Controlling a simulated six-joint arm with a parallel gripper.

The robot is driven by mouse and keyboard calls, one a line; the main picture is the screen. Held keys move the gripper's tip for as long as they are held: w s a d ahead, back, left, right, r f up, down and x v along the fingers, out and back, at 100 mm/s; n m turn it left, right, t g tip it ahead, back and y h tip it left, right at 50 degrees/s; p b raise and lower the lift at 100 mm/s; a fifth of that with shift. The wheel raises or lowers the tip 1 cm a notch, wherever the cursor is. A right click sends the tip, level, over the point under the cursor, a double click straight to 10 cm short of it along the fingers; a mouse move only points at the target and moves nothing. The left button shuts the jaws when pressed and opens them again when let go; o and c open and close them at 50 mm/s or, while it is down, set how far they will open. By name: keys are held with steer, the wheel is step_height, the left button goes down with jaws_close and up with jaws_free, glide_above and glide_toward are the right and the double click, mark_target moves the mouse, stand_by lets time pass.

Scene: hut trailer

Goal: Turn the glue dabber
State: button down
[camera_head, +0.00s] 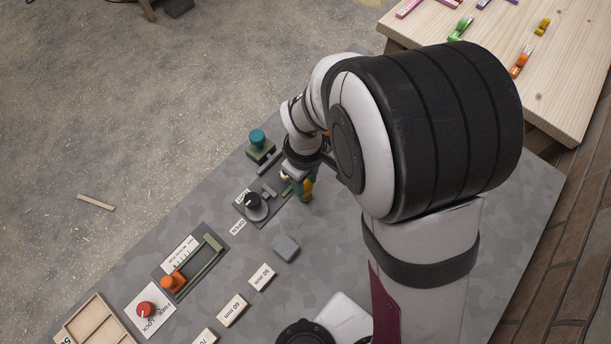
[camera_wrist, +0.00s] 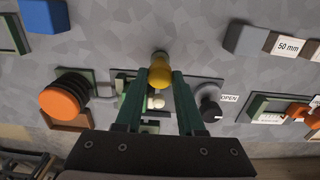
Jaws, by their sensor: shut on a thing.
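In the head view the yellow piece (camera_head: 308,188) shows beside the green fingers of my gripper (camera_head: 303,190), over the grey bench, below my wrist. I cannot tell whether its end touches the bench. My arm hides part of the bench to the right.
A black dial (camera_head: 254,203) with an OPEN label sits left of my gripper, and a teal knob (camera_head: 258,138) beyond it. A grey cube (camera_head: 286,246), an orange slider (camera_head: 172,283) and a red knob (camera_head: 146,309) lie nearer. An orange knob (camera_wrist: 62,101) shows in the wrist view.

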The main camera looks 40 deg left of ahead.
steer(key=n, duration=0.9)
steer(key=shift+n, duration=0.3)
steer(key=n, duration=0.4)
steer(key=shift+n, duration=2.1)
steer(key=c, duration=0.5)
jaws_free()
steer(key=shift+r, duration=0.15)
